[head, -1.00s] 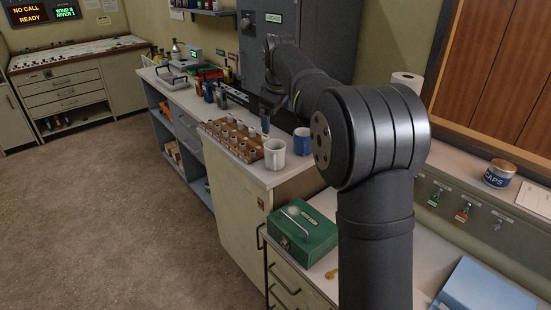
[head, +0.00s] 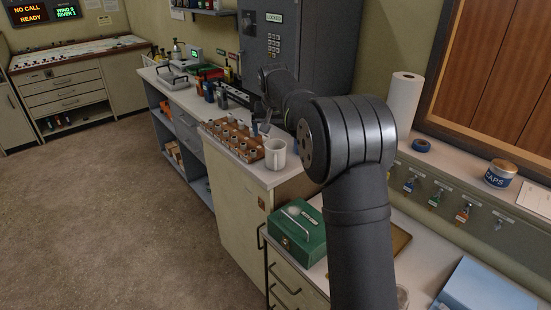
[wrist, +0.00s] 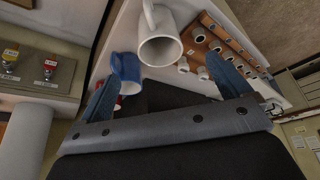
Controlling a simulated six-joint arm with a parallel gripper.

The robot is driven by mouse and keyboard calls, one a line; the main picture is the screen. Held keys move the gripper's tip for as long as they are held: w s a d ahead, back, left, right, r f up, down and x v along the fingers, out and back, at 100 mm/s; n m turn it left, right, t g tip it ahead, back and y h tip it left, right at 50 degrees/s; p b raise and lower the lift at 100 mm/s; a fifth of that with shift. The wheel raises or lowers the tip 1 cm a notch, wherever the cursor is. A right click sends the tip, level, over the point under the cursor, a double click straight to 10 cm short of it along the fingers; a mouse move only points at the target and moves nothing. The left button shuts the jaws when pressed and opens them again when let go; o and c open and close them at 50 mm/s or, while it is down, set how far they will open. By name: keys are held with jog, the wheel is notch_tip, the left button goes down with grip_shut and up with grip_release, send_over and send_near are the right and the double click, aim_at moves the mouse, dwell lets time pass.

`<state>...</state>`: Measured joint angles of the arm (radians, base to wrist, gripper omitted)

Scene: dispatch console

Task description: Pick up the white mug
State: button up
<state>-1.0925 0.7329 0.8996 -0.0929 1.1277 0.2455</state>
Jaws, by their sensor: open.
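The white mug (head: 275,154) stands upright on the near corner of the pale counter, beside the wooden rack. In the wrist view the white mug (wrist: 160,46) shows at top centre, beyond the jaws, with its mouth in view. My gripper (wrist: 160,92) is open with its two blue fingers spread wide and nothing held between them. In the head view my gripper (head: 262,126) is small and partly hidden, just behind and above the mug.
A wooden rack (head: 232,140) with several round pieces stands left of the white mug. A green cash box (head: 298,234) sits on the lower counter in front. A grey locked cabinet (head: 290,45) stands behind. A paper towel roll (head: 404,103) is at right.

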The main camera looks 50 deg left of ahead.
aim_at(276, 151)
jog(key=shift+x, duration=6.1)
jog(key=shift+w+d, duration=0.15)
jog(key=c, duration=1.2)
